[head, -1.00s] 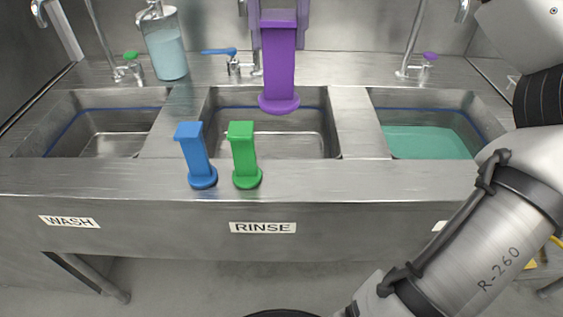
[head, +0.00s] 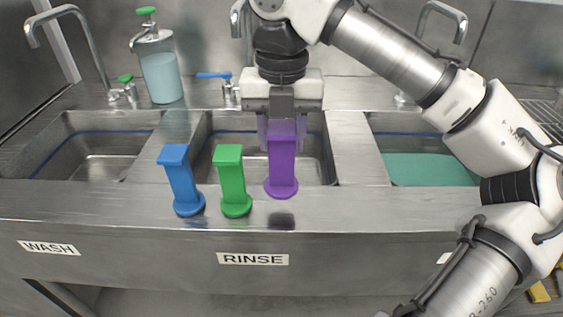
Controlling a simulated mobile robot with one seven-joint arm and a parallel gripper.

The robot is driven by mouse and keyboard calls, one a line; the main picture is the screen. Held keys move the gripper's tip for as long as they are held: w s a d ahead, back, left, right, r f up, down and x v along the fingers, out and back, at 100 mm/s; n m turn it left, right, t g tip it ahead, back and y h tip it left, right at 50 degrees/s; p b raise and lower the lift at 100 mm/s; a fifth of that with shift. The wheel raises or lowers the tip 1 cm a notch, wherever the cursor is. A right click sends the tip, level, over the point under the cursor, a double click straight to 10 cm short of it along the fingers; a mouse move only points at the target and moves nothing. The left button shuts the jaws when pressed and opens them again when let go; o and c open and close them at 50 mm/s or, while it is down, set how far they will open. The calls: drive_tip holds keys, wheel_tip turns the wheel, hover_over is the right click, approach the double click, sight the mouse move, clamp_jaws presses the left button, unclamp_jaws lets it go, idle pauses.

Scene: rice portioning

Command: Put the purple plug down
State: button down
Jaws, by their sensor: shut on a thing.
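The purple plug (head: 282,165) is upright in my gripper (head: 290,135), whose fingers are shut on its upper part. Its round base is just above or at the sink's front ledge (head: 340,215), to the right of the green plug; a dark shadow shows below it, and I cannot tell for certain whether it touches. The green plug (head: 232,182) and the blue plug (head: 182,182) stand upright on the front ledge to its left.
Behind are three basins: the left basin (head: 90,168), the middle rinse basin (head: 215,140) and the right basin with green liquid (head: 425,170). A soap dispenser (head: 162,75) and taps stand along the back. The ledge to the right is clear.

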hover_over(282, 184)
drive_tip(key=shift+w+f, duration=0.15)
drive_tip(key=shift+f, duration=1.1)
drive_tip(key=shift+w+f, duration=0.15)
drive_tip(key=shift+f, duration=1.1)
drive_tip(key=c, duration=0.8)
unclamp_jaws()
drive_tip(key=shift+f, duration=0.1)
drive_tip(key=shift+c, duration=0.2)
wheel_tip(282, 184, up, 12)
drive_tip(key=shift+r+p, duration=0.15)
drive_tip(key=shift+p, duration=0.3)
